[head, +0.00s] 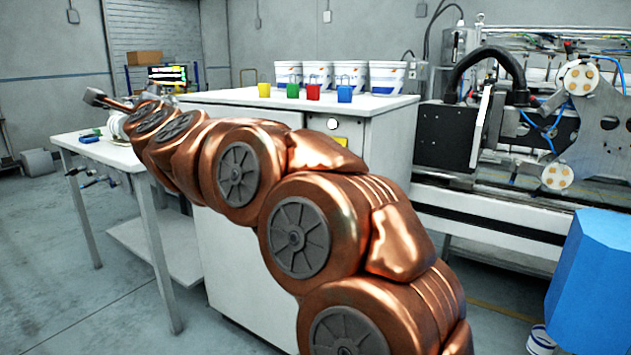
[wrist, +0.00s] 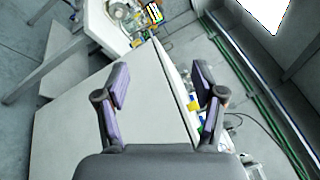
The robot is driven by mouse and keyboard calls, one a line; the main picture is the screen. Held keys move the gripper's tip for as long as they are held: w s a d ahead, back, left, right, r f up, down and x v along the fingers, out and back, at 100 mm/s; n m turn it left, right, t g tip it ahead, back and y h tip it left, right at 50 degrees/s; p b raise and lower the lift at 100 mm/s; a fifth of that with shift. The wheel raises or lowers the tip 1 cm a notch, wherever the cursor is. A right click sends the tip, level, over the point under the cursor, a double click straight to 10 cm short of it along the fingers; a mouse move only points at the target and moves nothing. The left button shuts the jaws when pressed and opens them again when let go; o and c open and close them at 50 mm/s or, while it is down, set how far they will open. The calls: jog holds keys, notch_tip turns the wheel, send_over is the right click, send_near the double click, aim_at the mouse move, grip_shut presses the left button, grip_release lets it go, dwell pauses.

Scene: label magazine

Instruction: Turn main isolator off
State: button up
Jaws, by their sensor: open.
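The white cabinet (head: 246,116) stands mid-scene in the head view, largely hidden behind my copper-coloured arm. A small round pale fitting (head: 332,123) with a yellow patch below it is on the cabinet's front, just above my arm; I cannot tell whether it is the main isolator. No handle or its position can be made out. My gripper (wrist: 162,88) is open and empty in the wrist view, its two fingers apart over a broad pale surface. In the head view, my arm's far end is at the left, away from that fitting.
A white table (head: 108,153) is at the left, machinery (head: 450,135) at the right, and a blue bin (head: 592,270) at the front right.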

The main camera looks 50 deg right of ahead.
jog(key=shift+s+d+f+m+g+h+b, duration=2.45)
jog(key=shift+d+m, duration=1.9)
jog(key=shift+d, duration=1.95)
jog(key=shift+s+d+f+m+g+h+b, duration=1.5)
jog(key=shift+s+d+f+m+g, duration=2.3)
jog(key=shift+d, duration=2.45)
jog(key=shift+s+d+f+m+g+h+b, duration=1.7)
jog(key=shift+s+d+m+g+b, duration=0.9)
jog(key=shift+d+m, duration=3)
jog(key=shift+s+d+f+n+y, duration=0.1)
jog(key=shift+d+f+n+y, duration=0.15)
jog(key=shift+d+n, duration=0.5)
jog(key=shift+r, duration=0.1)
jog(key=c, duration=1.2)
jog(key=shift+o, duration=0.2)
